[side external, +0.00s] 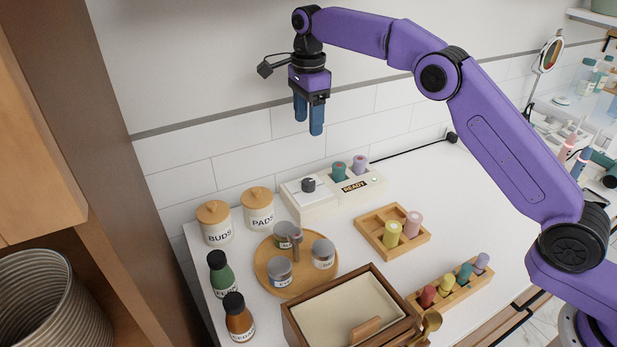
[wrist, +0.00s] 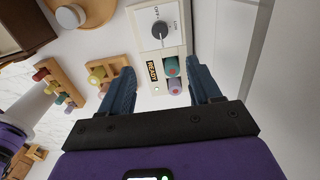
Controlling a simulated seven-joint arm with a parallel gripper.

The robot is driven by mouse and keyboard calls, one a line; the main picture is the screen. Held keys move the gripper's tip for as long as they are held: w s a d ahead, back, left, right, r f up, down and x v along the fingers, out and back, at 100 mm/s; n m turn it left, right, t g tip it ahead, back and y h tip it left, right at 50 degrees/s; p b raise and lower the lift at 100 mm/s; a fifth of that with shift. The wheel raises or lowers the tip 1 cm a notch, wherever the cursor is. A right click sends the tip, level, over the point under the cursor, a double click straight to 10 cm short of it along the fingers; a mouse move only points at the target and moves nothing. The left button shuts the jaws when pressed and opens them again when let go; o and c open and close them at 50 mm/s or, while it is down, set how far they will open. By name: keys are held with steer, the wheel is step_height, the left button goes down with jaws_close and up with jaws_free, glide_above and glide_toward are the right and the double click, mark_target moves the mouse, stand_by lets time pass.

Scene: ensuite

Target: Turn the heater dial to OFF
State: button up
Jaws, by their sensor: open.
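The heater (side external: 318,200) is a white box against the tiled wall. Its dark round dial (side external: 308,184) sits on a pale plate at the left end; the dial also shows in the wrist view (wrist: 160,30), with small lettering around it too small to read surely. A READY label (side external: 354,185) and two rollers, teal (side external: 339,170) and lilac (side external: 360,163), are at the right end. My gripper (side external: 309,116) is open and empty, pointing down, well above the heater. In the wrist view its blue fingers (wrist: 162,88) stand apart, with the heater's roller end showing between them.
A wooden tray (side external: 373,240) with two rollers and a rack (side external: 418,304) of several rollers lie in front. Jars (side external: 259,210) stand left of the heater. A round wooden tray (side external: 267,284) and a wooden box (side external: 293,325) are nearer. A black cord (side external: 411,147) runs right.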

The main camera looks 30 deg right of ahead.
mark_target(308, 182)
step_height(308, 182, down, 17)
steer(key=shift+r, duration=0.1)
stand_by(0.4)
steer(key=c, duration=1)
